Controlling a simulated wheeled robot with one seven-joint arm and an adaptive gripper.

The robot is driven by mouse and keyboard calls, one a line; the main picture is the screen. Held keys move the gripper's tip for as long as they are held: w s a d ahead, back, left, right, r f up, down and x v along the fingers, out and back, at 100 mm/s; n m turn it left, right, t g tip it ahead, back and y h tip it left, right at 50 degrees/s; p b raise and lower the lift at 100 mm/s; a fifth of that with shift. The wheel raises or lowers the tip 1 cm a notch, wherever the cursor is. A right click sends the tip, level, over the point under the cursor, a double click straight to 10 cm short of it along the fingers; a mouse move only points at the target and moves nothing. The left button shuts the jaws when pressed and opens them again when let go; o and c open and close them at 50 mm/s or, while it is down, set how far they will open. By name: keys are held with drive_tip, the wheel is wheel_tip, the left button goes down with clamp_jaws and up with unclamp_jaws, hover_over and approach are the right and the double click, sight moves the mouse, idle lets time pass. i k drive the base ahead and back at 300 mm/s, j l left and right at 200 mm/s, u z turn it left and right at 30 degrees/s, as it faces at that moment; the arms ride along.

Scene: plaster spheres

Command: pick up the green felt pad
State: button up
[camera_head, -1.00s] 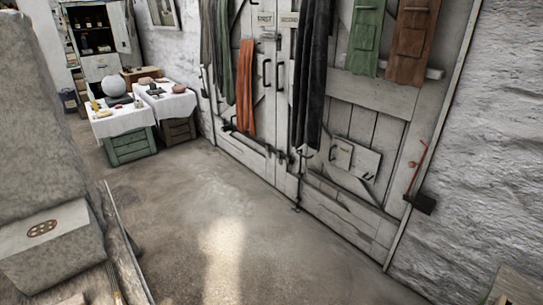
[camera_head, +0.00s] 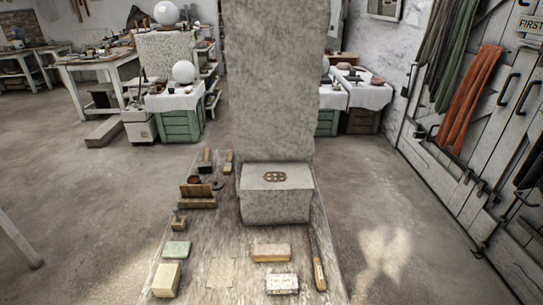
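A small flat green piece that looks like the green felt pad (camera_head: 176,250) lies on the worn low bench top (camera_head: 225,240), near its left edge. It sits just behind a cream block (camera_head: 166,280), with a narrow gap that I cannot judge exactly. Nothing covers the pad. My gripper is not in view.
A tall stone block (camera_head: 272,80) stands behind a smaller stone block (camera_head: 276,205) on the bench. A tan-and-pink block (camera_head: 271,252), a white labelled block (camera_head: 282,284) and a wooden-handled tool (camera_head: 319,272) lie to the right. Open floor (camera_head: 80,220) lies left.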

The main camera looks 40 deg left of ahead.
sight(172, 249)
drive_tip(key=u, duration=1.9)
drive_tip(key=z, duration=3.6)
drive_tip(key=u, duration=3.3)
drive_tip(key=i+j+u, duration=0.1)
drive_tip(key=u, duration=0.25)
drive_tip(key=i+l, duration=0.05)
drive_tip(key=i, duration=0.05)
